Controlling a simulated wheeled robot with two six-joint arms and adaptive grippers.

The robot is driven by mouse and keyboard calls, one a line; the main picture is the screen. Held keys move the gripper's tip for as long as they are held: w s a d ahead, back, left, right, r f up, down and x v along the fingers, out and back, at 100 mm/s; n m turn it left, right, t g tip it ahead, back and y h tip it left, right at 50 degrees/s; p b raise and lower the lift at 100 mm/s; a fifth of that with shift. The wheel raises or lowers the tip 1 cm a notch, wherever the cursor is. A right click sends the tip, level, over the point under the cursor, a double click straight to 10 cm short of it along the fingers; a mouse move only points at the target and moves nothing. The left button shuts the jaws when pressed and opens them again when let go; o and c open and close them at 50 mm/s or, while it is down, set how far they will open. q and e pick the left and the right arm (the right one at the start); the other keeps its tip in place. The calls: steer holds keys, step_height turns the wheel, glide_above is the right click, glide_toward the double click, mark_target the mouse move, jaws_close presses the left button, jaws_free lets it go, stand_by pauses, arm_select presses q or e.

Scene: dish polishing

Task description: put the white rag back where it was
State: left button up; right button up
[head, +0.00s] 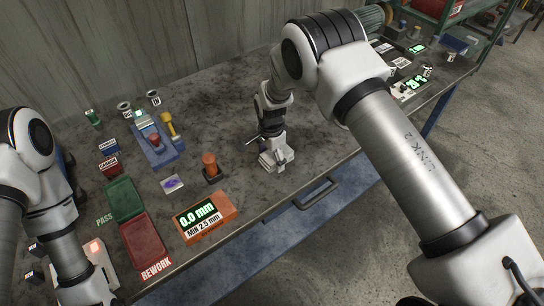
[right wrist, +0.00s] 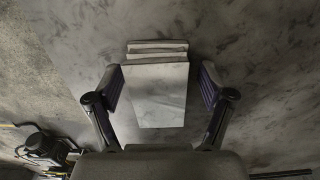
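The white rag (head: 276,160) is a small folded, layered block on the dark table near its front edge. In the right wrist view the rag (right wrist: 155,95) lies between the two fingers, its pale top face and folded layers showing. My right gripper (head: 270,143) is at the rag, pointing down. In its wrist view my right gripper (right wrist: 160,85) has its fingers spread on either side of the rag. A gap shows on the right side; on the left the finger is close, and contact is unclear. My left arm comes down at the lower left, its fingers out of the picture.
An orange gauge box (head: 206,217), a green tray (head: 124,198) and a red tray (head: 143,241) lie left of the rag. An orange-topped stamp (head: 210,167) and a blue fixture (head: 158,143) stand farther back. The table behind the right gripper is clear.

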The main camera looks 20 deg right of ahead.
mark_target(272, 156)
steer(key=shift+s+r, duration=0.1)
steer(key=shift+d+r, duration=0.1)
steer(key=shift+d, duration=0.05)
steer(key=shift+r, duration=0.3)
step_height(272, 156, up, 11)
steer(key=b, duration=0.3)
steer(key=shift+r+b, duration=0.15)
steer(key=shift+b, duration=0.25)
stand_by(0.8)
